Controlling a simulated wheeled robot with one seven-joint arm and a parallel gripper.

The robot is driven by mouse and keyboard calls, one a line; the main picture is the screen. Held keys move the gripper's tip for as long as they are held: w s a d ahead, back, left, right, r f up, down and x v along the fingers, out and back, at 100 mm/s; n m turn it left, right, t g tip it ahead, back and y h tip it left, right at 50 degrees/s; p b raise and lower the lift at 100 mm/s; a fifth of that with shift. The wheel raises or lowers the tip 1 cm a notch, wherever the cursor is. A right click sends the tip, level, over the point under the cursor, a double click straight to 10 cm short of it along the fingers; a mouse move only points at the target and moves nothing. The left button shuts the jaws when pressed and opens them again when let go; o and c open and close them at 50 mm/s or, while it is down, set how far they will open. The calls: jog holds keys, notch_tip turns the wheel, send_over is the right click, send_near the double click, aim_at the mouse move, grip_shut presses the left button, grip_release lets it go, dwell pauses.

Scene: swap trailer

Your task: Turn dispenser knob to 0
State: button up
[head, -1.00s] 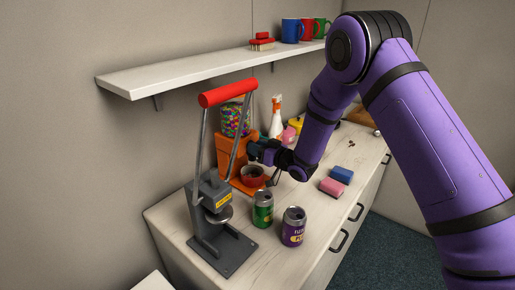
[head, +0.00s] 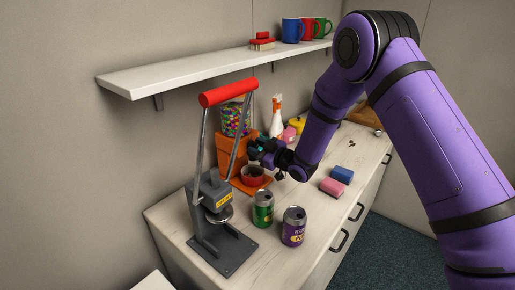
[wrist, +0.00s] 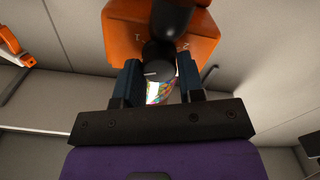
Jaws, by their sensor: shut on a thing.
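The orange dispenser (head: 228,150) stands on the counter behind the press, with a clear hopper of colourful candies (head: 236,117) on top. Small marks show on the orange face around the knob, too small to read surely. My gripper (wrist: 161,84) has its two fingers on either side of the knob and is shut on it. In the head view my gripper (head: 262,150) is at the dispenser's front, its fingertips partly hidden.
A red bowl (head: 252,176) sits under the dispenser. A grey press with a red handle (head: 228,92) stands in front of it. A green can (head: 263,210), a purple can (head: 293,226) and pink and blue blocks (head: 334,186) are on the counter. A shelf (head: 200,68) runs above.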

dwell(0.4)
jog(key=o, duration=0.9)
jog(key=v, duration=1.1)
